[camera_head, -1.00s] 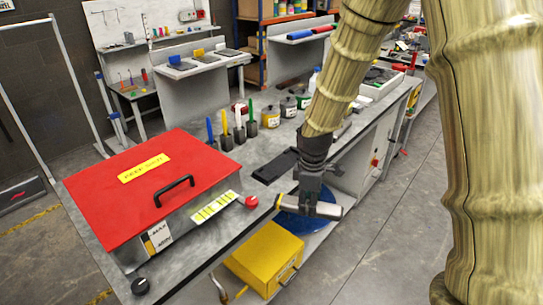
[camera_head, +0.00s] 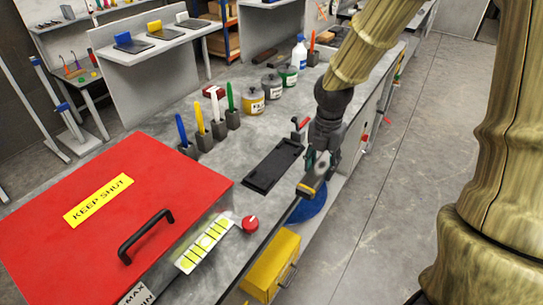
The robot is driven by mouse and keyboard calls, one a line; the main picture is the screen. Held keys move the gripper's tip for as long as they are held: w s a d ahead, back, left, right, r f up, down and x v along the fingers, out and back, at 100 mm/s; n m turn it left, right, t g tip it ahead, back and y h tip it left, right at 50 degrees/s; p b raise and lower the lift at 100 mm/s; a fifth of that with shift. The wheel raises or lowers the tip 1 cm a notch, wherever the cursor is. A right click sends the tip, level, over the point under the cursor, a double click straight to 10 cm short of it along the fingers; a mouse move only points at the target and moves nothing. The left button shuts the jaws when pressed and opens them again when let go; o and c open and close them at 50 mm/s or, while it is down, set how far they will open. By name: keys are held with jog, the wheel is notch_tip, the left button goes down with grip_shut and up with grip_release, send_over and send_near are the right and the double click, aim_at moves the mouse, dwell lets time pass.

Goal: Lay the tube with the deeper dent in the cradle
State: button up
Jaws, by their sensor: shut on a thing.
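My gripper (camera_head: 313,180) is shut on a short tube (camera_head: 306,190), seen as a small pale tan and dark piece at the fingertips. It is held out over the bench's front edge. The view is too small to show any dent in it. A flat black tray (camera_head: 273,166) with a raised rim, possibly the cradle, lies on the grey bench just left of my gripper. The tube is apart from it. I cannot make out a second tube for certain.
A red-lidded box (camera_head: 110,205) with a black handle fills the bench's left end. Coloured upright tools (camera_head: 200,130) in dark holders and several jars (camera_head: 253,101) stand behind the tray. A small red-topped item (camera_head: 300,127) is near my wrist. A yellow box (camera_head: 272,265) sits below the edge.

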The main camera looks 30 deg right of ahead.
jog(key=p, duration=0.3)
send_over(276, 164)
jog(key=shift+a+f, duration=0.1)
jog(key=shift+f, duration=0.6)
jog(key=shift+f+p, duration=0.65)
jog(key=shift+f, duration=1.1)
jog(key=shift+f, duration=0.15)
jog(key=o, duration=1.1)
jog(key=shift+o, duration=0.2)
notch_tip(276, 164, up, 12)
jog(key=b, duration=0.2)
